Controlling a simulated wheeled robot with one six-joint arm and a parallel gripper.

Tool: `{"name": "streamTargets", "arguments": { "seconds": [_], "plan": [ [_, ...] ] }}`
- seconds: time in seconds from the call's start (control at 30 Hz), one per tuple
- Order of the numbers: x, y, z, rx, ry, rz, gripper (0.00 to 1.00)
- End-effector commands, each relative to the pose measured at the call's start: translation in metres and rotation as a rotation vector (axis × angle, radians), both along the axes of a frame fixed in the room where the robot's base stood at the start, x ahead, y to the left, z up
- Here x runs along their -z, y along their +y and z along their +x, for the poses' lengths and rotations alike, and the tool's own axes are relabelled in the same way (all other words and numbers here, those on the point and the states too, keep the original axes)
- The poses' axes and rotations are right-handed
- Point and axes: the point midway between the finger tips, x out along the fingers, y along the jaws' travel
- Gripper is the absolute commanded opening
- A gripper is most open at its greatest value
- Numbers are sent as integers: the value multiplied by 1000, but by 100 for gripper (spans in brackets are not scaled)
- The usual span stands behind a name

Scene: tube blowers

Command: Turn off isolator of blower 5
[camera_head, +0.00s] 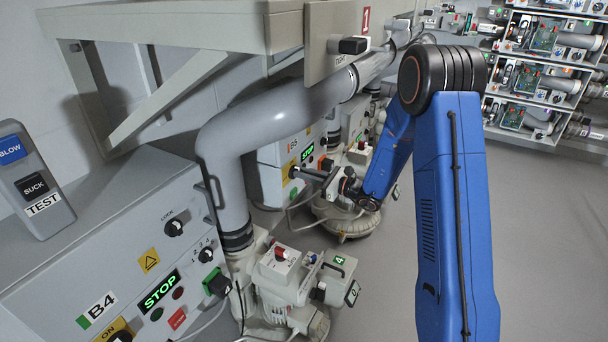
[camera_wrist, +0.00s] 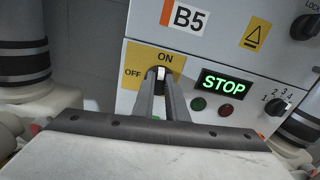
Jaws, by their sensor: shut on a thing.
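The blower 5 cabinet, labelled B5 (camera_wrist: 187,17), faces me in the wrist view; it also shows in the head view (camera_head: 268,163) behind the grey pipe. Its isolator knob (camera_wrist: 157,72) is black with a white mark and sits on a yellow plate (camera_wrist: 134,57). ON is printed above the knob and OFF to its left. The white mark points up, towards ON. My gripper (camera_wrist: 160,82) is shut on the isolator knob, its two fingers hiding the knob's lower part. In the head view my gripper (camera_head: 299,172) reaches the cabinet front from the right.
A lit green STOP display (camera_wrist: 223,84), a green and a red button and a numbered selector (camera_wrist: 278,105) are right of the isolator. In the head view the B4 cabinet (camera_head: 110,235), its pump (camera_head: 292,270) and a thick grey pipe (camera_head: 270,115) stand nearer. The right-hand floor is clear.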

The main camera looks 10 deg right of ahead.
Motion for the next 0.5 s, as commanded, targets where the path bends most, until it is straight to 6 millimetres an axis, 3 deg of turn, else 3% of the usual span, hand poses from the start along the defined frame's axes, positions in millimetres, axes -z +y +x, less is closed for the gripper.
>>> {"name": "streamTargets", "arguments": {
  "seconds": [0.5],
  "plan": [
    [2, 2, -4, 0, -368, -268, 0]
  ]
}}
